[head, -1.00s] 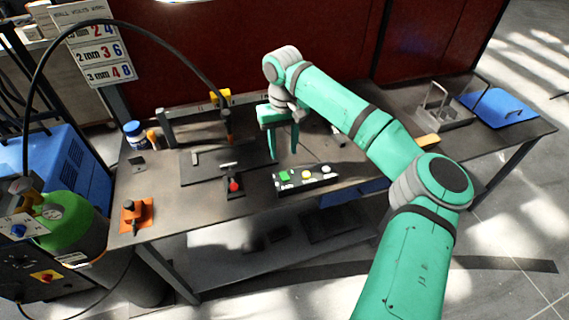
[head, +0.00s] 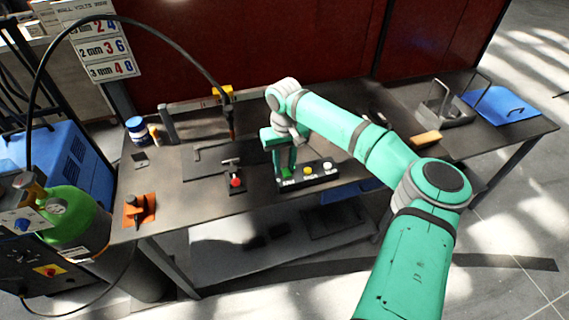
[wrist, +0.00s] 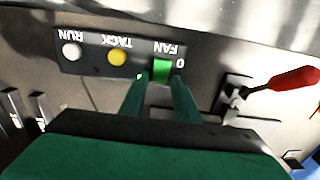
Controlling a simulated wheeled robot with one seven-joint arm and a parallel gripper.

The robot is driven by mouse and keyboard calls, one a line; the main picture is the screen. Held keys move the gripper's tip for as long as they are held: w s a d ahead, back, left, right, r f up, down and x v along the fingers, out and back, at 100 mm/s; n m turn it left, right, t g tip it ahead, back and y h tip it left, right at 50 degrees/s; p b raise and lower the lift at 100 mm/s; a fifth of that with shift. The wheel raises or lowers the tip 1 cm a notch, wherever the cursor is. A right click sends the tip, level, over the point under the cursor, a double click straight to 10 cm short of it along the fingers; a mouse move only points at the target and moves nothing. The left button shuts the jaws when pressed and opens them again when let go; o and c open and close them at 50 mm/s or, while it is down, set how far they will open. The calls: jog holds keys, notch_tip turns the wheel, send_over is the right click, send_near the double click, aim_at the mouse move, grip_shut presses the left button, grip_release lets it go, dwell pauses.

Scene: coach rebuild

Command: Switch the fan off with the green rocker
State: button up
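The black control box (head: 308,179) lies near the front edge of the workbench. On it sit the green FAN rocker (head: 286,172), a yellow TACK button (head: 307,170) and a white RUN button (head: 327,166). My gripper (head: 286,168) points down at the rocker end of the box. In the wrist view, the two fingers of my gripper (wrist: 160,78) are apart, with the green rocker (wrist: 162,69) showing between and just beyond their tips. A "0" mark shows beside the rocker. I cannot tell whether the fingers touch it.
A red-knobbed lever (head: 235,182) stands just left of the box; its red handle (wrist: 295,78) shows at right in the wrist view. An orange clamp (head: 140,209) and a blue-lidded jar (head: 136,130) stand at the bench's left. A torch (head: 230,122) hangs behind.

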grip_shut()
jog(key=shift+s+f, duration=0.1)
jog(key=shift+s+t, duration=0.2)
jog(key=shift+t, duration=0.4)
jog(key=shift+s+d+t+y, duration=0.1)
jog(key=shift+s+t+y, duration=0.2)
jog(key=shift+t, duration=0.5)
jog(key=shift+s+t+y, duration=0.15)
jog(key=shift+t+y, duration=0.25)
jog(key=shift+t, duration=0.4)
jog(key=shift+o, duration=2.2)
grip_release()
